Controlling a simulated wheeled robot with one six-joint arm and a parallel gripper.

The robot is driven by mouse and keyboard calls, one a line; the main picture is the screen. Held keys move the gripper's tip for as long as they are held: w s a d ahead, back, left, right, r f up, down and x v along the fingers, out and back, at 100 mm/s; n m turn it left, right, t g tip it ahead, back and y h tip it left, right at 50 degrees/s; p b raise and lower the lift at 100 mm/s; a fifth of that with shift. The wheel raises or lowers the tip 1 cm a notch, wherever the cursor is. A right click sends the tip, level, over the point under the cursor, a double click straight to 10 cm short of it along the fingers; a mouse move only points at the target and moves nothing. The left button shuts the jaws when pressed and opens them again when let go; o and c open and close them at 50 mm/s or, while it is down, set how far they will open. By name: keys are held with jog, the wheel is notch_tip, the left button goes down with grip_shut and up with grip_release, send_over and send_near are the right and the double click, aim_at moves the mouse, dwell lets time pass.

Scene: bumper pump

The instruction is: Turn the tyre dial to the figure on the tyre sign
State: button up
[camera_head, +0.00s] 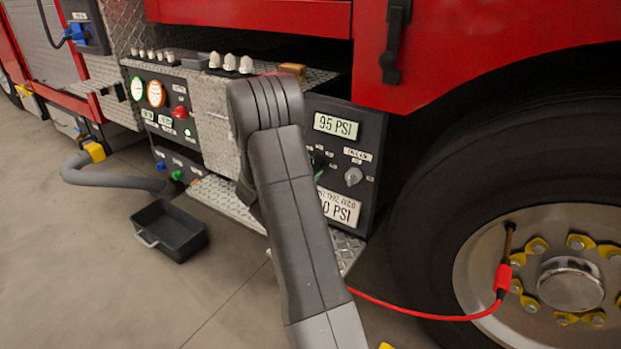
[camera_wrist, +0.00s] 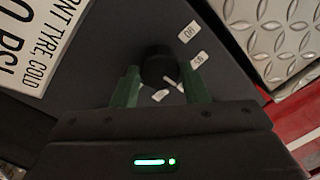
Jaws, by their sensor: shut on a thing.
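The tyre dial (camera_wrist: 156,64) is a dark round knob on the black panel in the wrist view, with small white labels around it; two appear to read 90 and 95. My gripper (camera_wrist: 160,74) is shut on the dial, one green finger on each side. In the head view my arm hides most of the gripper and dial. The tyre sign (camera_head: 340,207) is a white plate below the dial, reading "0 PSI" with its first digit hidden by my arm. In the wrist view the sign (camera_wrist: 30,40) is cut off at the left edge. A display (camera_head: 336,125) above reads 95 PSI.
A grey knob (camera_head: 353,176) sits right of the dial. A red air hose (camera_head: 420,314) runs to the wheel (camera_head: 572,284) at right. A black tray (camera_head: 170,230) lies on the floor at left. A diamond-plate step (camera_head: 215,196) juts out below the panels.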

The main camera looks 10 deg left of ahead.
jog(key=shift+m, duration=0.3)
jog(key=o, duration=1)
jog(key=p+v, duration=0.1)
jog(key=v, duration=1.2)
jog(key=shift+s+a, duration=0.15)
jog(key=shift+s, duration=0.25)
jog(key=shift+w, duration=0.1)
jog(key=b+x, duration=0.1)
jog(key=x, duration=1.2)
jog(key=shift+w, duration=0.3)
